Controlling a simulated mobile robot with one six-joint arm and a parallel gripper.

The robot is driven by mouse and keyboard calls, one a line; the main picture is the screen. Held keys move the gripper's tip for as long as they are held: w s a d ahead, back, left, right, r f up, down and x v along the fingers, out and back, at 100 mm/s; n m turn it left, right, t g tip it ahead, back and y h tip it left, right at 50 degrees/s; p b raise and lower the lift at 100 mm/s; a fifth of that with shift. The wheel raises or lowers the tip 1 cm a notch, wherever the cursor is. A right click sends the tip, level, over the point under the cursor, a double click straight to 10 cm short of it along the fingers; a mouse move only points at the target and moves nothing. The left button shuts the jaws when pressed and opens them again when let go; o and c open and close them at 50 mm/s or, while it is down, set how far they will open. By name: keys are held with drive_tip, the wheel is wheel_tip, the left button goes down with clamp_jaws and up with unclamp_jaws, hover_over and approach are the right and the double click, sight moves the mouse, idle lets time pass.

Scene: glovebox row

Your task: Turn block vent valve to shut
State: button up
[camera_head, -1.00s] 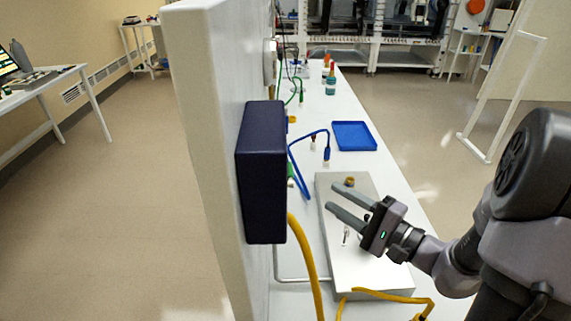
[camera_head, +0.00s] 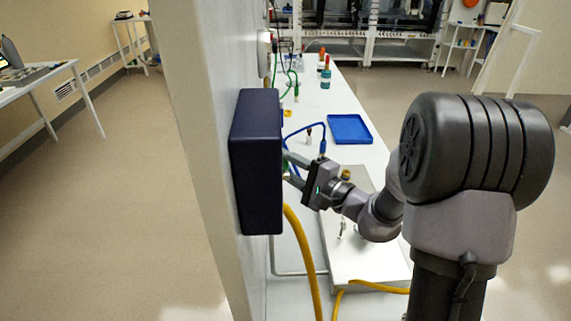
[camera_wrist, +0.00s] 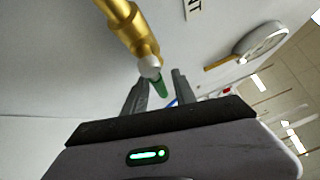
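In the wrist view a brass pipe with a valve body (camera_wrist: 128,24) comes down from the wall and ends in a pale round hub. A short green handle (camera_wrist: 161,88) points from the hub in between my fingers. My gripper (camera_wrist: 158,92) is open, with one finger on each side of the handle; I cannot tell whether either finger touches it. In the head view my gripper (camera_head: 290,170) is beside the wall panel, its fingertips partly hidden behind the dark blue box (camera_head: 256,160). The valve is hidden there. The label (camera_wrist: 194,9) is cut off.
A round gauge (camera_wrist: 262,40) is on the wall. A yellow hose (camera_head: 303,260) hangs below the box. A metal plate (camera_head: 365,255), a blue tray (camera_head: 350,128) and a small bottle (camera_head: 325,80) are on the white bench. A blue hose (camera_head: 303,130) loops near my gripper.

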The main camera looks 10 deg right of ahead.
clamp_jaws()
idle(1.2)
